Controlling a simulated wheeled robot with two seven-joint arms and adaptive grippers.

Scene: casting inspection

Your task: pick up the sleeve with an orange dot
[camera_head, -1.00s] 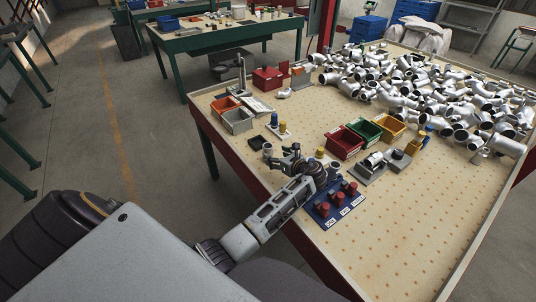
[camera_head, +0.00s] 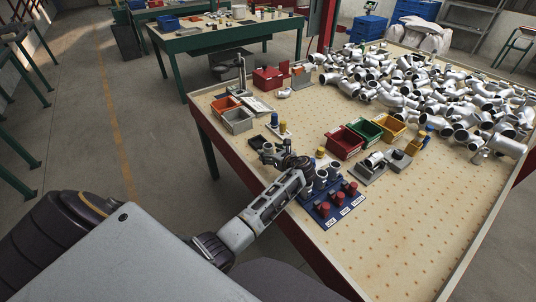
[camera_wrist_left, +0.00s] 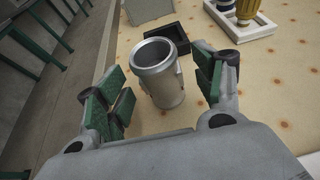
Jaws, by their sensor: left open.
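A grey metal sleeve (camera_wrist_left: 157,72) stands upright on the pegboard table, open end up, between the fingers of my left gripper (camera_wrist_left: 158,100) in the left wrist view. The gripper is open, with green pads on either side of the sleeve. I see no orange dot on its visible side. In the head view my left gripper (camera_head: 272,154) is low over the table's near left part and largely hides this sleeve. Other grey cylinders (camera_head: 321,176) stand at the blue rack, right of the gripper. My right gripper is not in view.
A small black tray (camera_wrist_left: 166,40) lies just behind the sleeve. A blue rack (camera_head: 325,212) with red-topped pieces stands at the near edge. Red (camera_head: 344,143), green (camera_head: 364,129) and yellow (camera_head: 391,127) bins stand farther right. Metal castings (camera_head: 430,90) fill the back. The right front is clear.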

